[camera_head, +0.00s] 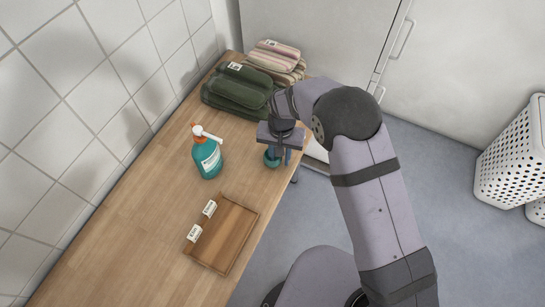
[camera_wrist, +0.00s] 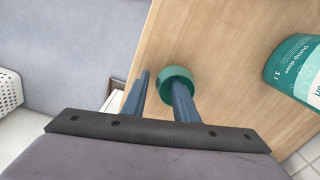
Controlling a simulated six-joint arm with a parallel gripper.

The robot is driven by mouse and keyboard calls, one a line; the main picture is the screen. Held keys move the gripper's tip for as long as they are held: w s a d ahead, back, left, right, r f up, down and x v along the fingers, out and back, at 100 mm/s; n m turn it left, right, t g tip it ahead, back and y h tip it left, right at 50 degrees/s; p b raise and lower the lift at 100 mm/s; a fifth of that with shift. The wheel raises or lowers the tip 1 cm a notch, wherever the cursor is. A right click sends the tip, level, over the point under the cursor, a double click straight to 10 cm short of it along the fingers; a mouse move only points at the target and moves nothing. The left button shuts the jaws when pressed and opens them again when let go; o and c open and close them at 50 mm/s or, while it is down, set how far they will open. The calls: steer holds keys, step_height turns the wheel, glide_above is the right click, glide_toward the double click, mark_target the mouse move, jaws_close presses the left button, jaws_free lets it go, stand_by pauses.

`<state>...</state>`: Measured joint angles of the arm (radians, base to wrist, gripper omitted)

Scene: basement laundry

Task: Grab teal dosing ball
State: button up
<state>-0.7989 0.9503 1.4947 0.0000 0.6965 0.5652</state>
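The teal dosing ball (camera_wrist: 176,72) is a small round cup-like piece on the wooden counter. In the head view the ball (camera_head: 270,161) is near the counter's right edge, partly hidden by my gripper (camera_head: 279,156). My gripper points down with its two blue fingers spread apart. In the wrist view my gripper (camera_wrist: 163,82) has its right finger overlapping the ball, while the left finger stands clear of it with a gap. I cannot tell whether the right finger touches the ball or sits inside its rim.
A teal pump bottle (camera_head: 207,157) stands left of the gripper. A wooden tray (camera_head: 222,235) with two labelled tags lies nearer. Folded green towels (camera_head: 238,88) and striped towels (camera_head: 275,60) are behind. A white basket (camera_head: 512,150) stands at right. The counter's left side is mostly clear.

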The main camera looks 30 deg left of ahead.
jaws_close()
steer(key=shift+r, duration=0.1)
step_height(320, 180, up, 10)
steer(key=shift+f+b, duration=0.1)
steer(key=shift+b, duration=1)
